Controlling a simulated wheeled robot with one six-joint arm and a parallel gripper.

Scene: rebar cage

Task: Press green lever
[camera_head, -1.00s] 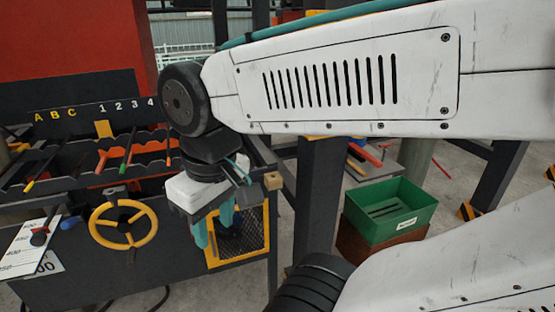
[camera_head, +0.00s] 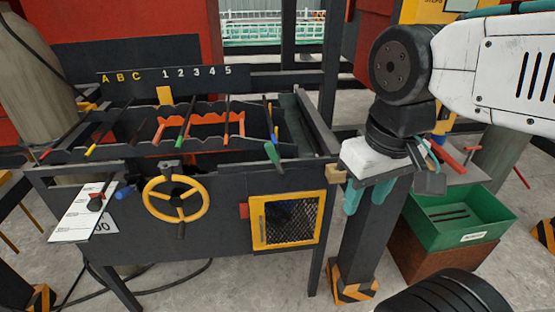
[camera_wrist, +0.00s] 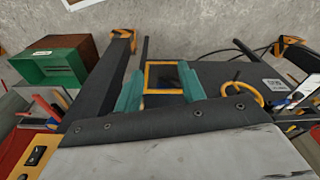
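A green-handled lever (camera_head: 272,154) stands tilted at the front right of the dark machine (camera_head: 120,225), above a yellow-framed mesh window (camera_head: 289,222). My gripper (camera_head: 370,195) is to the right of the machine's front corner, apart from the lever, with teal fingers pointing down. The fingers are spread and nothing is between them. In the wrist view, the gripper's teal fingers (camera_wrist: 160,82) stand on either side of the mesh window's yellow frame (camera_wrist: 165,91). I cannot make out the green lever in the wrist view.
A yellow handwheel (camera_head: 176,225) is on the machine's front. Several colour-tipped rods lie in the rack (camera_head: 150,148) above it. A dark post with a striped foot (camera_head: 352,280) stands below my gripper. A green bin (camera_head: 462,222) sits at the right. Open floor lies in front.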

